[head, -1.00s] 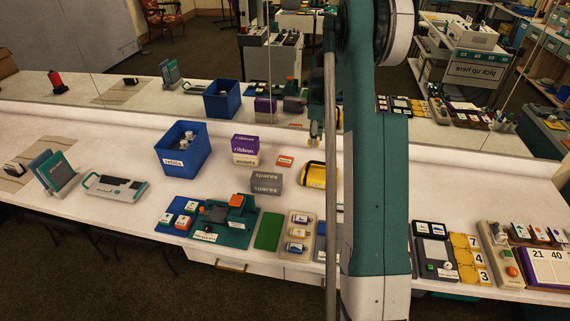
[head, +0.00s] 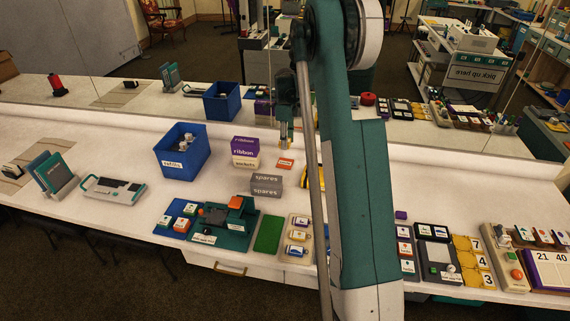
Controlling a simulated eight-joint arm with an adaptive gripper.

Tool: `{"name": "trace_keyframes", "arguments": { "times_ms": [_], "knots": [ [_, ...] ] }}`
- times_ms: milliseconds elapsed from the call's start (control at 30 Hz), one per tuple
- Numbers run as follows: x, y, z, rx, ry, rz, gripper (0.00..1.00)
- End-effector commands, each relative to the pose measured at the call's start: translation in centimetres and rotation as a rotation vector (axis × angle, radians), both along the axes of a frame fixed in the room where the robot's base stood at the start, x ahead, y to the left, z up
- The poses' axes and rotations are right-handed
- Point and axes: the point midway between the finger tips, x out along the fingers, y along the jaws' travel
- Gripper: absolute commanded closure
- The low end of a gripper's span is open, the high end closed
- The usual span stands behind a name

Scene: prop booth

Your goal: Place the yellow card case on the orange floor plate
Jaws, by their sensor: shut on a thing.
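The orange floor plate (head: 285,163) is a small orange-red piece with a white label, lying flat on the white table right of the purple and cream boxes. My gripper (head: 284,136) hangs pointing down in front of the mirror, just above the plate in the picture. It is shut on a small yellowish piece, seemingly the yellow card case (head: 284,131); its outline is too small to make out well. Open space shows between the held piece and the plate.
A grey "spares" box (head: 266,185) stands in front of the plate, and a purple "ribbon" box (head: 245,145) to its left. A blue bin (head: 182,152) is farther left. A larger yellow-black object (head: 311,178) is mostly hidden behind my arm. The mirror repeats the table.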

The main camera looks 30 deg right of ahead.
Motion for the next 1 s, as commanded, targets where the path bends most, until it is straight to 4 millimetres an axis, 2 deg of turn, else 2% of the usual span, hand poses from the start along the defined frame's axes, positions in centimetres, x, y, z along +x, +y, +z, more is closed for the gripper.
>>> {"name": "trace_keyframes", "arguments": {
  "times_ms": [167,567,1000],
  "knots": [
    [0.0,0.0,-1.1,0.000,0.000,0.000,0.80],
    [0.0,0.0,-5.9,0.000,0.000,0.000,0.80],
    [0.0,0.0,-6.4,0.000,0.000,0.000,0.80]
  ]
}}
